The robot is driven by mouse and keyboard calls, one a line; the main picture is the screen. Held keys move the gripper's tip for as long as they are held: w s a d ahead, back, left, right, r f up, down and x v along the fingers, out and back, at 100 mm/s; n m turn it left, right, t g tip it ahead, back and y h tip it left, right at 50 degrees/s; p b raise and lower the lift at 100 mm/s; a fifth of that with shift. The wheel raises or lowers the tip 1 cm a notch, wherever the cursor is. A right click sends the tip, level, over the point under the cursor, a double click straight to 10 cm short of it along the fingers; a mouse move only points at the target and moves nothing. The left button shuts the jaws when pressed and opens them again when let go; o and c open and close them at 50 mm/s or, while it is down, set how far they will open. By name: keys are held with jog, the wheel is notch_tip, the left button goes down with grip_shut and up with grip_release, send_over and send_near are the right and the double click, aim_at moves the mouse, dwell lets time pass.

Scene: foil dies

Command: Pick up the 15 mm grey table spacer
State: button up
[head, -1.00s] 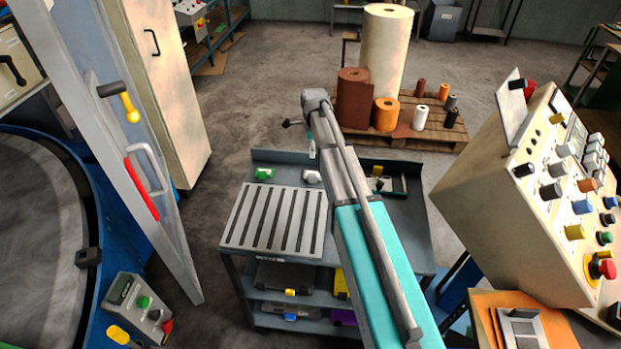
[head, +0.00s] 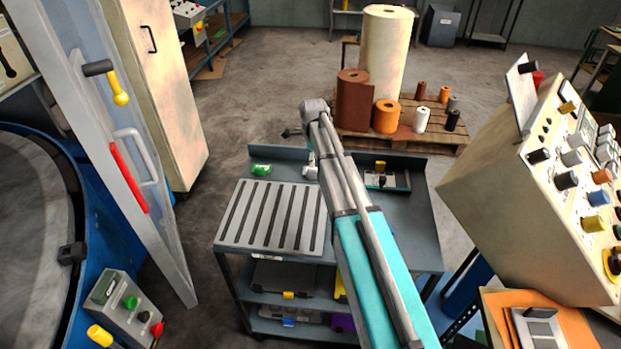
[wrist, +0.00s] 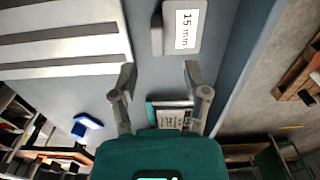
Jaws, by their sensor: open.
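The grey spacer (wrist: 183,28) with a white "15 mm" label shows at the top of the wrist view, lying on the grey cart top. My gripper (wrist: 159,76) is open and empty in the wrist view. Its fingers are apart from the spacer, which lies beyond the fingertips and nearer the right one. In the head view my arm hides most of the gripper.
The pale slotted plate (head: 233,220) covers the cart top's left part. A green block (head: 261,169) lies behind it. A small tray (head: 400,181) with a yellow block (head: 380,166) stands right of my arm. The cart (head: 419,240) has a raised rim at the back.

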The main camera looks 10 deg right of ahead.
aim_at(312, 170)
jog(key=shift+f+b, duration=0.3)
jog(key=shift+f, duration=0.3)
jog(key=shift+a+f+b, duration=0.1)
jog(key=shift+f+b, duration=2.5)
jog(key=shift+s+r, duration=0.1)
grip_shut()
